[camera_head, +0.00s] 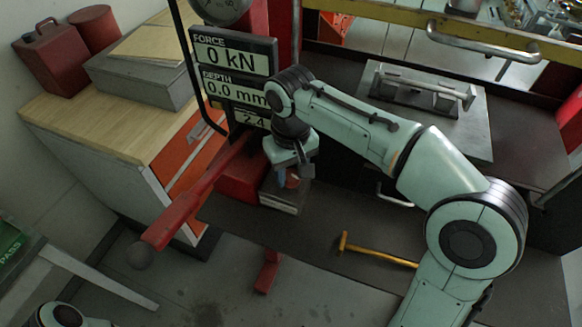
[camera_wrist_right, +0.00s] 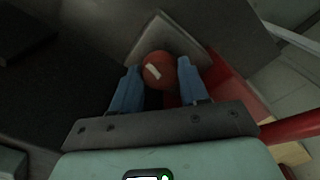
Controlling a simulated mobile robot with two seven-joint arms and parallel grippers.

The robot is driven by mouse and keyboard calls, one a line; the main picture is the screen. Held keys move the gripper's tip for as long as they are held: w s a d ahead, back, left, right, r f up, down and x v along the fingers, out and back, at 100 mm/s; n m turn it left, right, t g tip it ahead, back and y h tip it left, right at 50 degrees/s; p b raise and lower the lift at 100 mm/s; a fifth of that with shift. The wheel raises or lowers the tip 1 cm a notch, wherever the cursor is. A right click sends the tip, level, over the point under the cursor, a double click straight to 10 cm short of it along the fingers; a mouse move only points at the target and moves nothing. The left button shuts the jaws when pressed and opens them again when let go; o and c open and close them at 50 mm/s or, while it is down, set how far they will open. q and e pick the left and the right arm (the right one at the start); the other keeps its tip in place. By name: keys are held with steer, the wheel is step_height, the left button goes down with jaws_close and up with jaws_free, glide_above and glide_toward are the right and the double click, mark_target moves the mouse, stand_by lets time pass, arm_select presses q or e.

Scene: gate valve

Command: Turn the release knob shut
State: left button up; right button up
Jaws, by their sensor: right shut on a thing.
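The release knob (camera_wrist_right: 158,70) is a round red-orange knob with a white mark on its face, seen in the right wrist view. In the head view only a small reddish part of it (camera_head: 292,181) shows below my right wrist. My right gripper (camera_wrist_right: 160,78) has its two blue fingers on either side of the knob, shut on it. The gripper also shows in the head view (camera_head: 294,172), partly hidden by its own wrist. My left gripper is out of view; only a piece of my left arm shows at the bottom left.
A red lever (camera_head: 190,204) with a dark ball end slopes down left beside the knob. The display panel (camera_head: 235,75) reads 0 kN and 0.0 mm. A yellow hammer (camera_head: 378,252) lies to the right. A wood-topped cabinet (camera_head: 110,125) stands at the left.

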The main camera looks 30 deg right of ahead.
steer(key=m, duration=0.3)
steer(key=shift+r+m+p, duration=0.1)
steer(key=shift+m+p, duration=0.3)
steer(key=m, duration=0.3)
steer(key=shift+m+p, duration=0.3)
steer(key=m, duration=0.3)
steer(key=shift+m, duration=0.3)
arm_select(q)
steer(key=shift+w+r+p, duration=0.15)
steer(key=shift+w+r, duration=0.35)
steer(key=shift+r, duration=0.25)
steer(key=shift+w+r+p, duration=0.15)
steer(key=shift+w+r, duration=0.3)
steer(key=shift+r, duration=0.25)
arm_select(e)
steer(key=shift+m, duration=2)
steer(key=o, duration=1.1)
steer(key=shift+c, duration=0.2)
